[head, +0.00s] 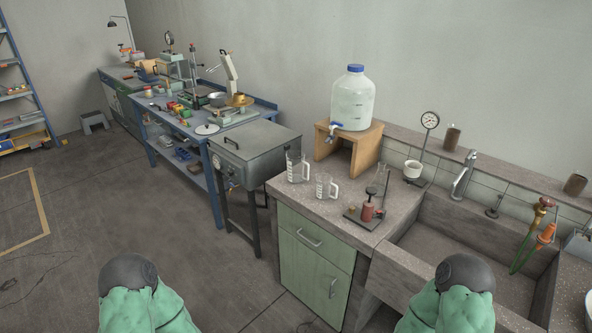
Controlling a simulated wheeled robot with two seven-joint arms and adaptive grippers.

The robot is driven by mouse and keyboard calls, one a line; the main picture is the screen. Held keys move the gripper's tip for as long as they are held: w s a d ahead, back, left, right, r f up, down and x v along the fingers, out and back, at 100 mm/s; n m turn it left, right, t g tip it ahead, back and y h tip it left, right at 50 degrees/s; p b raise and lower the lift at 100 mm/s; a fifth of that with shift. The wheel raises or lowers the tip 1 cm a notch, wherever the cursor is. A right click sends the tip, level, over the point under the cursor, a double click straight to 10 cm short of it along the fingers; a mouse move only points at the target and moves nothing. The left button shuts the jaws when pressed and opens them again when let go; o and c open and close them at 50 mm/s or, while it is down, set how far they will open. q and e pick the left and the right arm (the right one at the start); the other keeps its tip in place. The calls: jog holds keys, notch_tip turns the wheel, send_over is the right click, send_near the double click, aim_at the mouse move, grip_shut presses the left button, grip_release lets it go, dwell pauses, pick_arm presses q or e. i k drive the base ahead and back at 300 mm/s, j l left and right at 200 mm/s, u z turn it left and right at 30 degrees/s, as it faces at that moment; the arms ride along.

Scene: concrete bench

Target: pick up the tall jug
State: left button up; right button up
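Two clear measuring jugs with handles stand upright on the concrete bench (397,205), near its left end. The left jug (294,171) looks the taller one and stands close to the bench's left edge. The shorter jug (324,188) stands just to its right and nearer to me, with a small gap between them. Both look empty. Only green-covered parts of my two arms with dark round caps show at the bottom of the head view. Neither gripper is in view, and nothing is touching the jugs.
A wooden stand (363,157) with a large water bottle (352,101) is behind the jugs. A grey metal box (254,152) is to the left.

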aim_at(299, 169)
jog(key=i+j+z, duration=0.1)
jog(key=i+j, duration=0.15)
jog(key=i+j+z, duration=0.15)
jog(key=j, duration=0.35)
jog(key=i+j+z, duration=0.1)
jog(key=i+j, duration=0.25)
jog(key=i+j+z, duration=0.15)
jog(key=j, duration=0.35)
jog(key=i, duration=0.05)
